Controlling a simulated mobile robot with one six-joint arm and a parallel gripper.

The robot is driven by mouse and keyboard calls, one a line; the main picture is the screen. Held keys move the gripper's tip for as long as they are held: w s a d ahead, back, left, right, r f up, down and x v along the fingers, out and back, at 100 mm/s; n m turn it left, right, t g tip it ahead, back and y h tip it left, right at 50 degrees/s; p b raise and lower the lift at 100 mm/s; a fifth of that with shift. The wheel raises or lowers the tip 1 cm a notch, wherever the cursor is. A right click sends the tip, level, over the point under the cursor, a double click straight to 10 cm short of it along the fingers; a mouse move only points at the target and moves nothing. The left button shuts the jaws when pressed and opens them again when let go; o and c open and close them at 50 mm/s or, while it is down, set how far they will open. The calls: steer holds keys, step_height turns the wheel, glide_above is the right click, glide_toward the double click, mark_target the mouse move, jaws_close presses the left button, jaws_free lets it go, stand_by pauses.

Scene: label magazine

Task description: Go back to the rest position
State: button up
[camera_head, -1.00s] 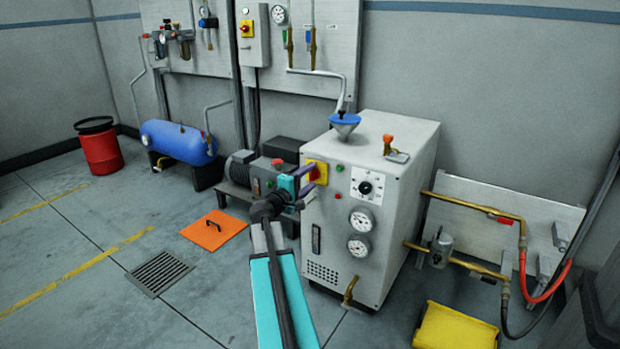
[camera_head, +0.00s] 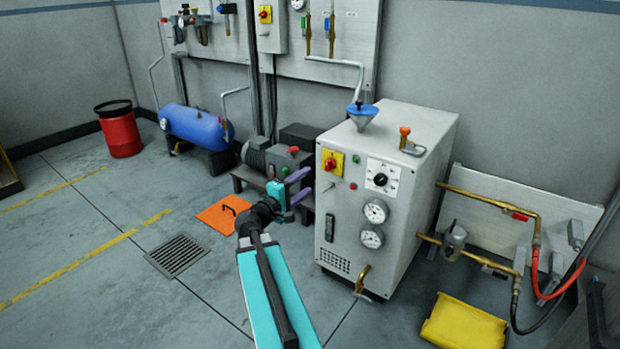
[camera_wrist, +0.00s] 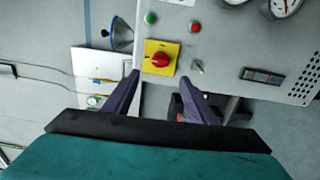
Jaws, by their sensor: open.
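My gripper (camera_head: 303,185) is open and empty, with its two purple fingers apart. It hangs in front of and to the left of the grey machine cabinet (camera_head: 410,190), apart from it. In the wrist view, the fingers of my gripper (camera_wrist: 156,98) show below a red rotary switch (camera_wrist: 160,60) on a yellow plate. The same red switch shows in the head view (camera_head: 330,164), uncovered, on the upper left of the cabinet front. Nothing is between the fingers.
A black motor unit (camera_head: 280,160) stands behind my gripper, and a blue tank (camera_head: 195,127) is farther left. An orange plate (camera_head: 222,214) and a floor grate (camera_head: 177,255) lie at left. A yellow container (camera_head: 463,322) and brass pipes (camera_head: 490,197) are at right. The left floor is mostly clear.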

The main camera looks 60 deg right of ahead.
steer(key=shift+a, duration=0.4)
